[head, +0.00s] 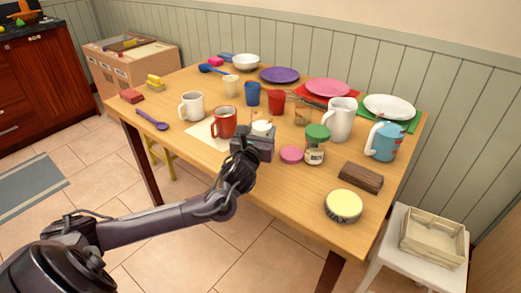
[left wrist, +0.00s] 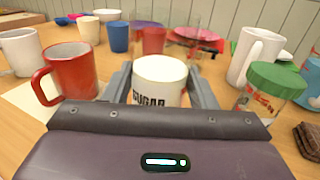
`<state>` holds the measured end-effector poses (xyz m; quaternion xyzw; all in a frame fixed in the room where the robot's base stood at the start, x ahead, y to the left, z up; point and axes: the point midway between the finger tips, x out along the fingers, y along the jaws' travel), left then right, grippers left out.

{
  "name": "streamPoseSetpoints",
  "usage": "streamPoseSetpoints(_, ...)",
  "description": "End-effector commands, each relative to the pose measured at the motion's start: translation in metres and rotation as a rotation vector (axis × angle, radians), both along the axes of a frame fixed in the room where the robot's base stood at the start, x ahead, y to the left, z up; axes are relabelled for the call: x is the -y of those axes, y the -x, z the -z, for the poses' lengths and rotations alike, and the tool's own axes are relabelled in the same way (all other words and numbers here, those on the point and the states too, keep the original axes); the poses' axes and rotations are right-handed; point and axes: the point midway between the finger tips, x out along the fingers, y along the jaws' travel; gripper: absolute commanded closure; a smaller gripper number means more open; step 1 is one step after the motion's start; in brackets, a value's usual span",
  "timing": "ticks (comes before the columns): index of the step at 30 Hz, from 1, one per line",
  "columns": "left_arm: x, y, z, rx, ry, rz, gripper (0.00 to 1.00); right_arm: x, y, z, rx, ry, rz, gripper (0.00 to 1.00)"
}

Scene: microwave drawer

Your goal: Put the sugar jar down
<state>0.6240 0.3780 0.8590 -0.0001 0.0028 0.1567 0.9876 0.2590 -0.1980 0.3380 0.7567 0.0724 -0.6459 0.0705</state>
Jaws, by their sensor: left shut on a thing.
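The sugar jar (left wrist: 158,80) is white with the word SUGAR on its front. It stands between the two fingers of my left gripper (left wrist: 160,88) in the left wrist view. In the head view only the white top of the jar (head: 262,128) shows past my left gripper (head: 255,140). My left gripper is shut on the jar, low over the table (head: 190,90). I cannot tell whether the jar's base touches the table, because the gripper hides it. My right gripper is not in view.
A red mug (head: 223,122) on a pale mat stands just left of the jar. A pink lid (head: 291,155) and a green-lidded jar (head: 315,145) stand to the right. A white pitcher (head: 340,120) and a brown block (head: 361,177) are farther right. The table's front edge is close.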

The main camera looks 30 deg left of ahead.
Motion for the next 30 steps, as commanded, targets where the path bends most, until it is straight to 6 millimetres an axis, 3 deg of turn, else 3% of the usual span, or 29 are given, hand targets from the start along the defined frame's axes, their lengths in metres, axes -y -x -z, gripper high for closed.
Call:
streamPoseSetpoints(8, 0.0, 0.0, 0.023, 0.002, 0.002, 0.0, 0.76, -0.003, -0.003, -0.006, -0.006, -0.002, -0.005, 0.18)
streamPoseSetpoints(15, 0.0, 0.0, 0.057, 0.001, 0.001, -0.001, 0.76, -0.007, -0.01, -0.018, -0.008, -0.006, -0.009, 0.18)
streamPoseSetpoints(27, 0.0, 0.0, 0.062, 0.002, 0.0, 0.0, 0.76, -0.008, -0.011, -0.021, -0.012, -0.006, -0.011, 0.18)
streamPoseSetpoints(28, 0.0, 0.0, 0.062, 0.001, 0.001, 0.001, 0.44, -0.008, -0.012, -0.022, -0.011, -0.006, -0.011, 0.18)
streamPoseSetpoints(30, 0.0, 0.0, 0.062, 0.001, 0.001, 0.001, 0.35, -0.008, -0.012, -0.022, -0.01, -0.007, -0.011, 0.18)
